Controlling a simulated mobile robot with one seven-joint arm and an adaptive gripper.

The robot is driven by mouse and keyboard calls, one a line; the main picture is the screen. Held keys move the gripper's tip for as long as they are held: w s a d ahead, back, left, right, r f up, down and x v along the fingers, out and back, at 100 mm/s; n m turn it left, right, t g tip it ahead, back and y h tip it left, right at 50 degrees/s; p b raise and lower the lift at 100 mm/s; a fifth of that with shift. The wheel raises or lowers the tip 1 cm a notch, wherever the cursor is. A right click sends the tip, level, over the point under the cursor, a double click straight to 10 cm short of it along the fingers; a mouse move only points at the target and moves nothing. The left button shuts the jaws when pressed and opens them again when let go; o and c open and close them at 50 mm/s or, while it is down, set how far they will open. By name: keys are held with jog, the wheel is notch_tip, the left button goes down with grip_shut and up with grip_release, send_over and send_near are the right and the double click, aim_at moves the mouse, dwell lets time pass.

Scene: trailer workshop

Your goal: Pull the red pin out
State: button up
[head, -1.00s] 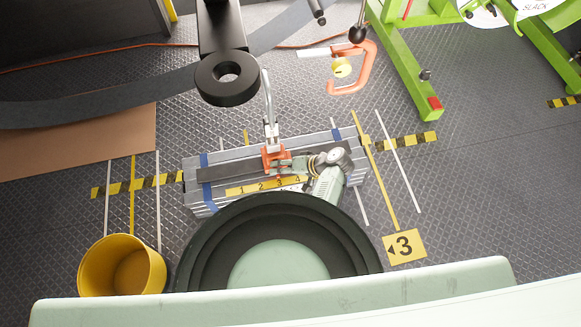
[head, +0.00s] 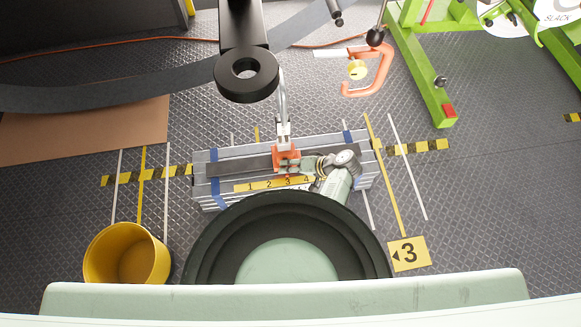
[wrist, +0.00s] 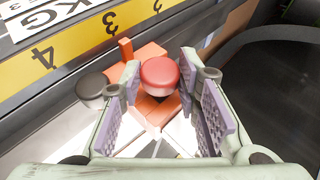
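The red pin shows its round red head (wrist: 160,75) in the wrist view, above an orange clamp body (wrist: 149,52). My gripper (wrist: 161,84) is open, with one purple-padded finger on each side of the red head. I cannot tell whether either pad touches it or how deep it sits between the fingertips. In the head view my gripper (head: 311,164) is just right of the orange clamp (head: 286,158), which has an upright metal lever (head: 283,100). The red pin cannot be made out there.
A black round knob (wrist: 91,88) stands close to the left finger. The clamp sits on a grey bench block (head: 205,185) with a yellow numbered strip (head: 250,187). A yellow bucket (head: 90,262) stands at lower left. A green frame (head: 425,75) stands at upper right.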

grip_shut()
jog(key=shift+s+d+p, duration=0.1)
jog(key=shift+s+p, duration=0.35)
jog(key=shift+s, duration=0.25)
dwell(1.1)
jog(key=shift+s+d+f+p, duration=0.15)
jog(key=shift+s+p, duration=0.4)
jog(key=shift+s, duration=0.9)
jog(key=shift+s+d+p, duration=0.1)
jog(key=shift+s+p, duration=0.45)
jog(key=shift+s, duration=1)
jog(key=shift+s+d+p, duration=0.25)
jog(key=shift+s+p, duration=0.35)
jog(key=shift+s, duration=0.65)
